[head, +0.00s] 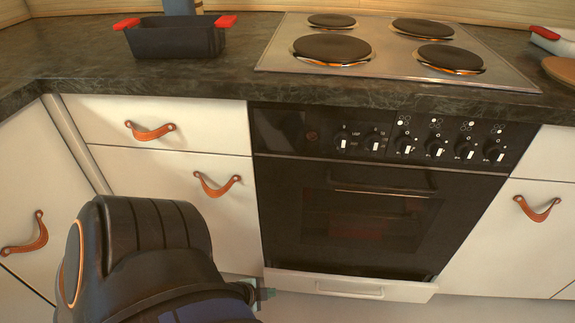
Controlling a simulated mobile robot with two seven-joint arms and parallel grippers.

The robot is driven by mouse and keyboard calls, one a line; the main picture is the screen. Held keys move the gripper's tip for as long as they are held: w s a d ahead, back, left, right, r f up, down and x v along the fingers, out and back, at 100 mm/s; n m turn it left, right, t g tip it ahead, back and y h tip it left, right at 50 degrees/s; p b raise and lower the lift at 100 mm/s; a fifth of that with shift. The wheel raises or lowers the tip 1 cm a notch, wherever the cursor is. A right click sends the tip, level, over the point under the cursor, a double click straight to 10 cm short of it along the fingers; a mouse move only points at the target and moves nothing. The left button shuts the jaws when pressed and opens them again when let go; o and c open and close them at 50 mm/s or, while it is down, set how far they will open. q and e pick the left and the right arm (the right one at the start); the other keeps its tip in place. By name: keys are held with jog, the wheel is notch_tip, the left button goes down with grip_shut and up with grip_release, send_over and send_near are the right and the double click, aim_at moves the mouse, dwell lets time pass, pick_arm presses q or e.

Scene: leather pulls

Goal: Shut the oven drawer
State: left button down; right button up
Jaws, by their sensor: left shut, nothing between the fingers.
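The oven drawer (400,291) is the low white front with a slim handle under the black oven (285,215). It stands out from the oven, with a dark gap behind its top edge. My left arm comes in from the lower left, and its gripper (263,293) is shut and empty at the left end of the drawer front. I cannot tell whether the fingertips touch the drawer. Much of the gripper is hidden behind my own arm. My right gripper is not in view.
White cabinet drawers with leather pulls (217,186) flank the oven. The dark countertop (235,85) above holds a black pan (175,40) with red handles and a hob (400,68). The pale floor (400,312) in front of the drawer looks clear.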

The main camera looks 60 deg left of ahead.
pick_arm(q)
jog(key=b, duration=0.7)
send_near(293, 279)
notch_tip(293, 279, down, 4)
jog(key=d, duration=0.3)
jog(key=shift+w+a+r+b, duration=0.1)
jog(key=shift+w+a+b, duration=0.25)
jog(key=shift+w+a, duration=0.45)
jog(key=shift+w+a+r+b, duration=0.15)
jog(key=shift+w+a+b, duration=0.3)
jog(key=shift+a, duration=0.5)
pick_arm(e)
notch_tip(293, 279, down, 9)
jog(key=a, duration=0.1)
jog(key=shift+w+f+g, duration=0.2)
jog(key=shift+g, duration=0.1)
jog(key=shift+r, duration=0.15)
